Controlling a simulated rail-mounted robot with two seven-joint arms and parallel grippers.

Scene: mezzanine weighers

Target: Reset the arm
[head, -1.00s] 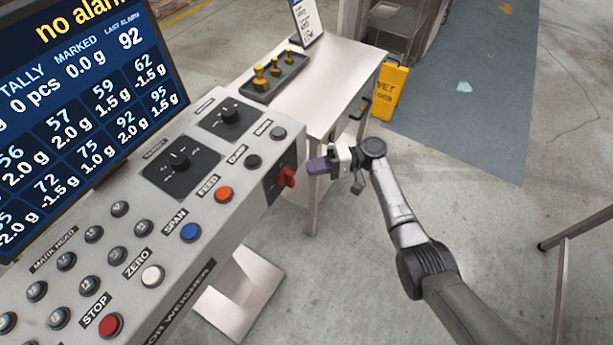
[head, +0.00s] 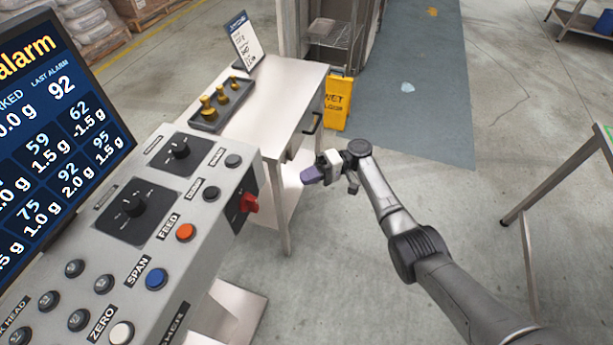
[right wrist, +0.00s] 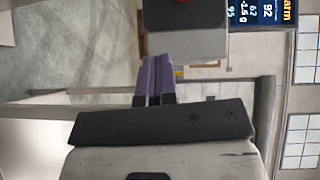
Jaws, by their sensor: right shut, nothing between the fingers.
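My right arm reaches in from the lower right in the head view. Its right gripper (head: 311,175) has purple fingers and hangs in the air to the right of the grey control panel (head: 215,157), in front of the steel side table. In the right wrist view the purple fingers (right wrist: 157,72) lie together with nothing between them. The red switch (head: 250,203) on the panel's end face is to the left of the fingers and apart from them. My left gripper is not in view.
The steel table (head: 285,88) holds a dark tray (head: 222,116) with several brass weights and a propped card (head: 243,43). A screen (head: 62,125) rises at the left. A metal stand (head: 562,178) is at the right; floor between is clear.

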